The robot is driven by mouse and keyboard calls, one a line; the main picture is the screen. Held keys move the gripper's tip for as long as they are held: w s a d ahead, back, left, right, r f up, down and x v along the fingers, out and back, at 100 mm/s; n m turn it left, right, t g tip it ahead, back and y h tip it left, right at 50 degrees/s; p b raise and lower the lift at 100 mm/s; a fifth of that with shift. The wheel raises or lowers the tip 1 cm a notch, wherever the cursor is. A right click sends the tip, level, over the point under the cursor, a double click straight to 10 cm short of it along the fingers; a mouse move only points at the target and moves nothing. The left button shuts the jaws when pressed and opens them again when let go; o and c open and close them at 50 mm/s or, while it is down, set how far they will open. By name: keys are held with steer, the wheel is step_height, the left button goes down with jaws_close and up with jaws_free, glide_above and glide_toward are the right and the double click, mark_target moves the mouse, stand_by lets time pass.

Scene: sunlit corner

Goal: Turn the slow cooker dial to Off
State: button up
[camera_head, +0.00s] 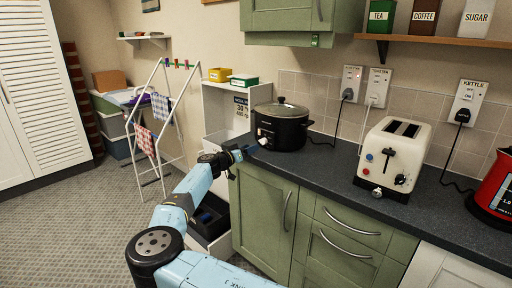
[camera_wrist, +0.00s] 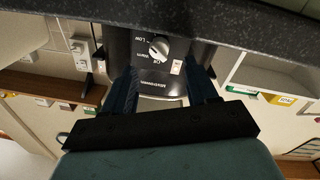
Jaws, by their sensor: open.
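The black slow cooker (camera_head: 285,128) stands on the dark countertop's left end, its lid on. Its pale round dial (camera_head: 263,141) faces my gripper (camera_head: 238,154), which is just left of the cooker. In the wrist view, tilted well over, the dial (camera_wrist: 159,47) sits on the dark front panel (camera_wrist: 142,73) with small lettering around it, LOW among it. Its exact setting is too small to tell. My gripper (camera_wrist: 163,78) is open; its two dark fingers lie either side of the panel, with the dial beyond and between them. I see no contact with the dial.
A cream toaster (camera_head: 394,152) and a red kettle (camera_head: 495,187) stand farther right on the countertop (camera_head: 335,158). Wall sockets with cords are behind. A white shelf unit (camera_head: 225,108) and a drying rack (camera_head: 160,125) are left of the cooker. Carpet at left is clear.

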mark_target(261, 143)
steer(key=v, duration=0.7)
steer(key=shift+s+a, duration=0.15)
steer(key=w+d+m, duration=0.1)
steer(key=w+d, duration=0.2)
steer(key=w+d+m+y, duration=0.1)
steer(key=w+d, duration=0.2)
steer(key=w+d+m+t, duration=0.1)
steer(key=w+d, duration=0.2)
steer(key=w, duration=0.1)
steer(key=shift+w+d+r+y, duration=0.1)
steer(key=shift+d+r+y, duration=0.1)
steer(key=shift+r+y, duration=0.15)
stand_by(0.7)
steer(key=shift+c, duration=0.3)
steer(key=c, duration=1)
